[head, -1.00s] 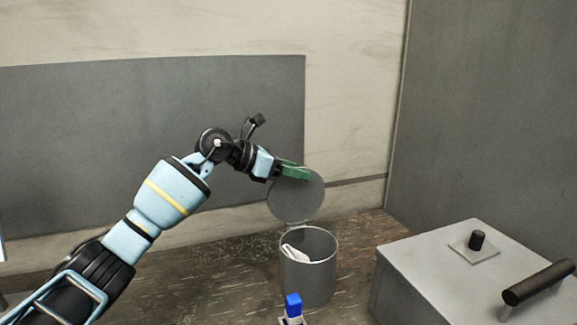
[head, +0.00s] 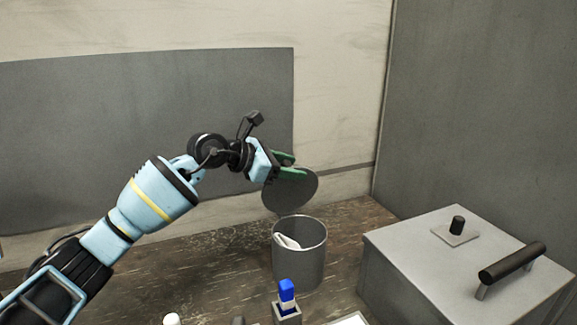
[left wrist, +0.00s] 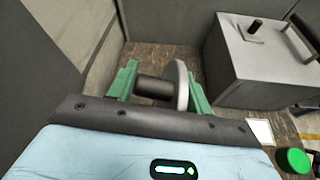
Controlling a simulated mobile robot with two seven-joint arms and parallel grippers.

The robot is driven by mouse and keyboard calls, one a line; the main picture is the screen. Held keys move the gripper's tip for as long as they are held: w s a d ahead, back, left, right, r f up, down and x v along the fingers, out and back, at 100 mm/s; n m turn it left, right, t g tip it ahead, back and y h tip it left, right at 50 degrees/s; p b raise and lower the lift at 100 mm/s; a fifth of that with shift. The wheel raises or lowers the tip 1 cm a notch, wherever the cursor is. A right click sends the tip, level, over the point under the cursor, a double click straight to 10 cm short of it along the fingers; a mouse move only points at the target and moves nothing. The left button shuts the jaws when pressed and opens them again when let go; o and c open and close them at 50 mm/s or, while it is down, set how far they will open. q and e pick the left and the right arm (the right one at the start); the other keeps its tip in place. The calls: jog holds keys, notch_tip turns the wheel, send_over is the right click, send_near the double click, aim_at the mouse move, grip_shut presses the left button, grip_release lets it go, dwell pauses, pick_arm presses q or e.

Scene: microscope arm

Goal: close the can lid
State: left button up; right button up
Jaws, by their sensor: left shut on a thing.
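The grey can (head: 300,262) stands upright on the brown tabletop, with a white item (head: 286,242) inside. Its round grey lid (head: 290,195) is raised behind the rim, so the can is open. My left gripper (head: 298,166), with green fingers, is at the lid's upper edge and is shut on the lid. In the left wrist view the lid (left wrist: 181,88) shows nearly edge-on between the fingers of my left gripper (left wrist: 160,82), close to the right finger. My right gripper is not in view.
A grey box (head: 400,262) with a black knob (head: 458,225) and a black handle (head: 512,262) stands right of the can. A blue-topped item (head: 287,292) is in front of the can. A grey panel (head: 130,140) and wall are behind.

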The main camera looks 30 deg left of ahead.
pick_arm(q)
jog(key=o, duration=1.1)
jog(key=shift+s+d+f, duration=0.1)
jog(key=shift+d+f, duration=0.1)
jog(key=shift+f, duration=0.2)
jog(key=shift+o, duration=0.2)
jog(key=shift+r, duration=0.15)
jog(key=shift+a+r, duration=0.1)
jog(key=shift+a, duration=0.05)
jog(key=shift+s+a+r, duration=0.2)
jog(key=shift+s, duration=0.05)
jog(key=p+v, duration=0.1)
jog(key=v, duration=0.5)
jog(key=shift+p, duration=0.35)
jog(key=shift+s+a+r, duration=0.1)
jog(key=shift+s+a, duration=0.05)
jog(key=shift+s, duration=0.25)
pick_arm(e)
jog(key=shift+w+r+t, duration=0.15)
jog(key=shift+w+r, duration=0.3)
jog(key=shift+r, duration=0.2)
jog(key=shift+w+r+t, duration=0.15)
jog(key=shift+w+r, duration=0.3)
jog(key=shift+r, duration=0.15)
